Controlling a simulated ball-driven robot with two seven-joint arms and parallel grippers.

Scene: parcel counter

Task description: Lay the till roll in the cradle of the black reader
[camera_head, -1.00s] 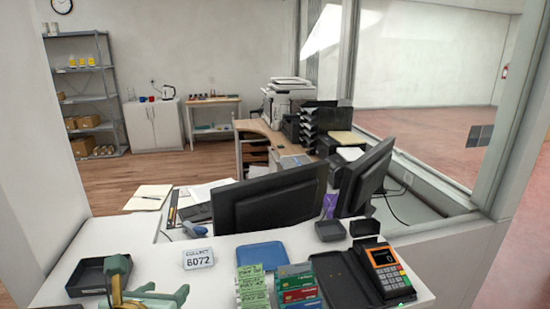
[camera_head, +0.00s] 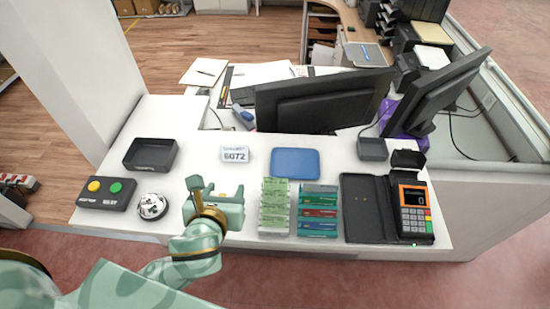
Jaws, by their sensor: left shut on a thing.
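The black reader (camera_head: 412,207) stands at the right end of the white counter, with an orange-framed face, a keypad and a lit display. Its black lid (camera_head: 408,158) stands raised at the back; the cradle is too small to make out. My left gripper (camera_head: 214,190) is over the front of the counter, left of the green packs and well left of the reader. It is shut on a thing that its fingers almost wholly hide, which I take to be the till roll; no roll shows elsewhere. My right gripper is not in view.
Between gripper and reader are green packs (camera_head: 274,206), a stack of coloured boxes (camera_head: 318,212) and a black folder (camera_head: 366,208). A blue tray (camera_head: 295,162), number sign (camera_head: 235,154), bell (camera_head: 152,206), button box (camera_head: 106,193) and black tray (camera_head: 151,154) also stand here. Monitors (camera_head: 323,100) rise behind.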

